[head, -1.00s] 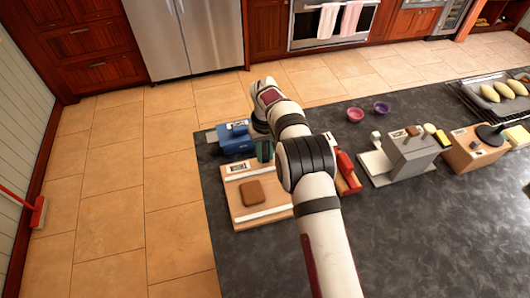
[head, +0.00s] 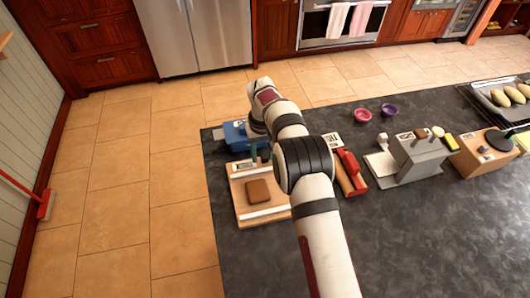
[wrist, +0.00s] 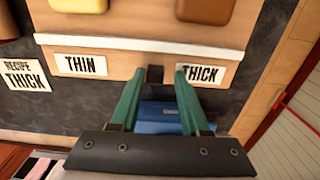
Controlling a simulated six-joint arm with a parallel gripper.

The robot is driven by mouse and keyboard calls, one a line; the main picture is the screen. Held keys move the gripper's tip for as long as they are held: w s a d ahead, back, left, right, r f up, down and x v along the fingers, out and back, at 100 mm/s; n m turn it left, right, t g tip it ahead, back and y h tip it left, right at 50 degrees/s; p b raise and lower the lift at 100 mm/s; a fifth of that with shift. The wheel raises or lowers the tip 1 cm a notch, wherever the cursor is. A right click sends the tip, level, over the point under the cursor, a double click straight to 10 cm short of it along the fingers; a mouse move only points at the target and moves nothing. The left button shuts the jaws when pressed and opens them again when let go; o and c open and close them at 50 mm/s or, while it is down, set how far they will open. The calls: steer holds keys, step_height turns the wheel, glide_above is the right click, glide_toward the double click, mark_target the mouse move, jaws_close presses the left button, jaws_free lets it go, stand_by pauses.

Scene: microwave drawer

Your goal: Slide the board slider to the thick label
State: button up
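The wooden board (head: 240,213) lies on the dark counter in the head view, with its labelled edge on the far side. In the wrist view, the board edge (wrist: 120,72) carries a THIN label (wrist: 79,66) on the left and a THICK label (wrist: 200,74) on the right. The small dark slider (wrist: 155,74) sits between the labels, nearer THICK. My gripper (wrist: 160,73) is open, its green fingers on either side of the slider with visible gaps. The right fingertip covers part of the THICK label. In the head view my arm hides much of the gripper (head: 254,153).
A brown block (head: 257,190) rests on the board. A blue device (head: 232,135) stands beyond it, and also shows beneath the fingers in the wrist view (wrist: 158,118). A RECIPE THICK card (wrist: 22,75) is at left. A red-handled tool (head: 349,171) and grey stand (head: 414,160) are to the right.

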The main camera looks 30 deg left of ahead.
mark_target(263, 156)
steer(key=shift+o, duration=0.5)
step_height(263, 156, up, 16)
steer(key=shift+d, duration=0.1)
